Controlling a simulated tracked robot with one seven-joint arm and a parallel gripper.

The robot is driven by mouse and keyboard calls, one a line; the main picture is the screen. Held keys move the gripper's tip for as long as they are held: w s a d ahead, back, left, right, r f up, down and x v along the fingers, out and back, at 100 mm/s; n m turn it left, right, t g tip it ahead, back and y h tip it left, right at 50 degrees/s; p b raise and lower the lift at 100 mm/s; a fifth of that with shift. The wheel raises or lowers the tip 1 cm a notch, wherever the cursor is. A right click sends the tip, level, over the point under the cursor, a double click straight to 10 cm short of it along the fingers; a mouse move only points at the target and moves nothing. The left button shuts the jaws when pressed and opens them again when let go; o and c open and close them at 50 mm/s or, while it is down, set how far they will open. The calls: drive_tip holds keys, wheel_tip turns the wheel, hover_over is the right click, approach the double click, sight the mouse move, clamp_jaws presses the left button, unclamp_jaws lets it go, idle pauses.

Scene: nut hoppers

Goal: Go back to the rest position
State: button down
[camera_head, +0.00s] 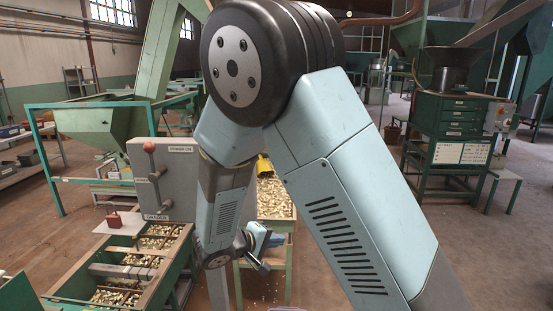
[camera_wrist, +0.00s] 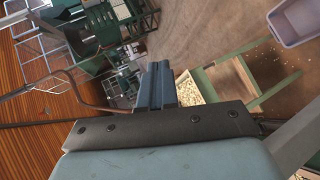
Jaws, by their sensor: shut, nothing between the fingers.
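My gripper (camera_head: 262,250) is low in the middle of the head view, at the end of my folded arm, just in front of a nut-filled tray. In the wrist view my gripper's two dark fingers (camera_wrist: 157,84) lie side by side, shut, with nothing seen between them. My large arm links cover much of the middle of the head view. The tray (camera_head: 289,226) on a green stand holds pale nuts, and part of it is hidden behind my arm. Its corner also shows beside the fingers in the wrist view (camera_wrist: 240,68).
A yellow scoop-like thing (camera_head: 264,165) is by the tray. A grey-purple bin (camera_wrist: 295,22) shows in the wrist view. The right floor is open.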

drive_tip(key=s+d+r+m+g+y, duration=0.1)
drive_tip(key=s+d+r+m+g, duration=0.2)
drive_tip(key=d+r+g, duration=0.55)
drive_tip(key=s+d+r+m+t+y, duration=0.2)
drive_tip(key=s+d+r+y, duration=0.2)
drive_tip(key=s+d+r, duration=0.3)
drive_tip(key=s+d+r+m+t+y, duration=0.2)
drive_tip(key=s+d+r, duration=0.5)
drive_tip(key=s, duration=0.5)
drive_tip(key=shift+d+m+t+y, duration=0.4)
drive_tip(key=shift+d+t+y, duration=0.2)
drive_tip(key=shift+y, duration=0.8)
drive_tip(key=shift+a+r, duration=0.1)
drive_tip(key=shift+a, duration=0.05)
